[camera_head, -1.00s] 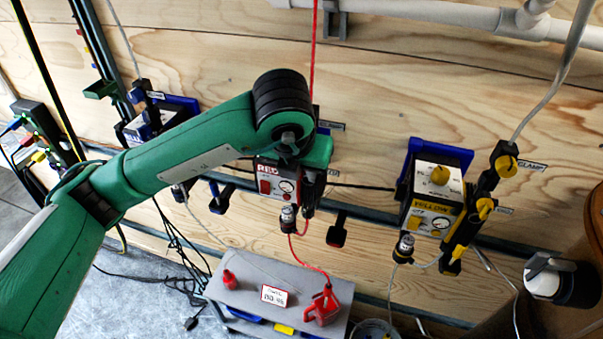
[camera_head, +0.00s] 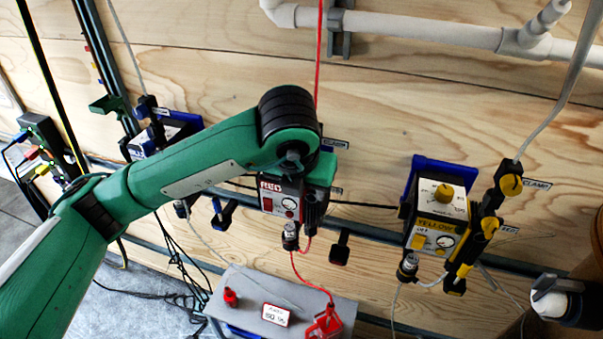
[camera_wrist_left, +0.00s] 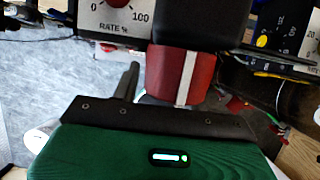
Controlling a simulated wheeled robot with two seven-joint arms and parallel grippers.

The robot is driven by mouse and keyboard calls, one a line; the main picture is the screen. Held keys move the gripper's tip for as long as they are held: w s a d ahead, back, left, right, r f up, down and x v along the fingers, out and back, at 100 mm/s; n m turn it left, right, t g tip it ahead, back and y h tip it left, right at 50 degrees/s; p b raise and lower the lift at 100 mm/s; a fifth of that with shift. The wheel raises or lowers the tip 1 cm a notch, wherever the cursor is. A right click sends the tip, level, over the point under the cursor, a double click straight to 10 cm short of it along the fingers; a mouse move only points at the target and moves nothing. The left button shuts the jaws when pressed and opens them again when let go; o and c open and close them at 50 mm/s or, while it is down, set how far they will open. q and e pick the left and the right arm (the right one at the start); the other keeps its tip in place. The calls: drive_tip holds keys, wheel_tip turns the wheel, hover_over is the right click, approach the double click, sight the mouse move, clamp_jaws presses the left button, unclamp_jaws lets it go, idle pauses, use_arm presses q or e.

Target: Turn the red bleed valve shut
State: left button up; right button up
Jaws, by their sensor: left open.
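A red knob with a white stripe (camera_wrist_left: 182,75) shows close in front of the hand in the left wrist view, below a black block. It looks like a valve handle of the red unit; its label is not readable there. The red unit (camera_head: 284,197), a small box marked RED, hangs on the wall in the head view. My left arm and green hand (camera_head: 322,165) cover the wall fittings beside it, so the red valve is hidden there. My left gripper (camera_wrist_left: 155,108) is open; a dark finger stands left of the striped knob. Contact cannot be told.
A yellow unit (camera_head: 438,225) with yellow valves (camera_head: 510,185) hangs to the right. A blue-backed unit (camera_head: 165,130) is at the left. A grey bench (camera_head: 250,287) with red items stands below. A red line (camera_head: 319,50) runs down the wall. Loose cables hang around.

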use_arm(q)
drive_tip(key=b+v, duration=0.2)
drive_tip(key=v, duration=1.1)
drive_tip(key=shift+s, duration=0.15)
